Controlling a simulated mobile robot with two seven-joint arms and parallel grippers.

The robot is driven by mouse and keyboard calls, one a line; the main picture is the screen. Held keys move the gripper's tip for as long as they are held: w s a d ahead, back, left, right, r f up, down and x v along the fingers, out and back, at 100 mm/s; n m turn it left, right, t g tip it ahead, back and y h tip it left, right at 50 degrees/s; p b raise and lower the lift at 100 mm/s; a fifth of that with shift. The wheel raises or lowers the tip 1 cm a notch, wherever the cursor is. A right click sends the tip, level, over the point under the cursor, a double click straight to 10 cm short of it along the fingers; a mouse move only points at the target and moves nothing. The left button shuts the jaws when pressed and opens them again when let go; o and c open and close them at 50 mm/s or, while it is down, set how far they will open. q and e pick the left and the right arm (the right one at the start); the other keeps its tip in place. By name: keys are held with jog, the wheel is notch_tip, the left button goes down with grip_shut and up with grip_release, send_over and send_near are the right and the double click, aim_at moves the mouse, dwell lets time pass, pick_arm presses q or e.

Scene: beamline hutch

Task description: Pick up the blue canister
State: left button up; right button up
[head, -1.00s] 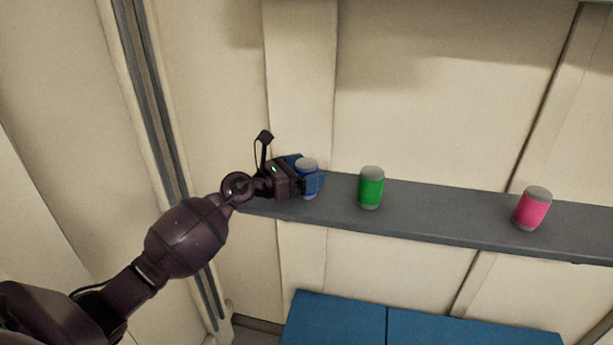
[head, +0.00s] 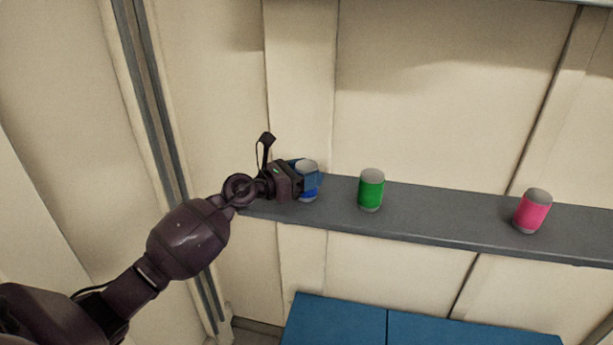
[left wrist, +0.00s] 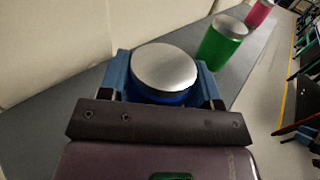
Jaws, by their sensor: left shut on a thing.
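The blue canister (head: 308,167) with a grey lid stands upright at the left end of the grey shelf (head: 430,221). My left gripper (head: 307,182) is shut on it, reaching in from the left. In the left wrist view the canister's round lid (left wrist: 165,68) sits between the two blue fingers of the gripper (left wrist: 163,82), one on each side. Much of the canister's body is hidden by the fingers. I cannot tell any gap between its base and the shelf. My right gripper is not in view.
A green canister (head: 371,190) stands on the shelf just right of the blue one. A pink canister (head: 532,211) stands farther right. A pale panelled wall (head: 430,100) is close behind the shelf. A blue surface (head: 430,325) lies below.

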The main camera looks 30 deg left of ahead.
pick_arm(q)
jog(key=shift+r, duration=0.55)
notch_tip(320, 180, up, 5)
jog(key=shift+r+p, duration=0.15)
jog(key=shift+p, duration=0.7)
notch_tip(320, 180, up, 14)
jog(key=shift+f+p, duration=0.25)
jog(key=shift+p, duration=0.05)
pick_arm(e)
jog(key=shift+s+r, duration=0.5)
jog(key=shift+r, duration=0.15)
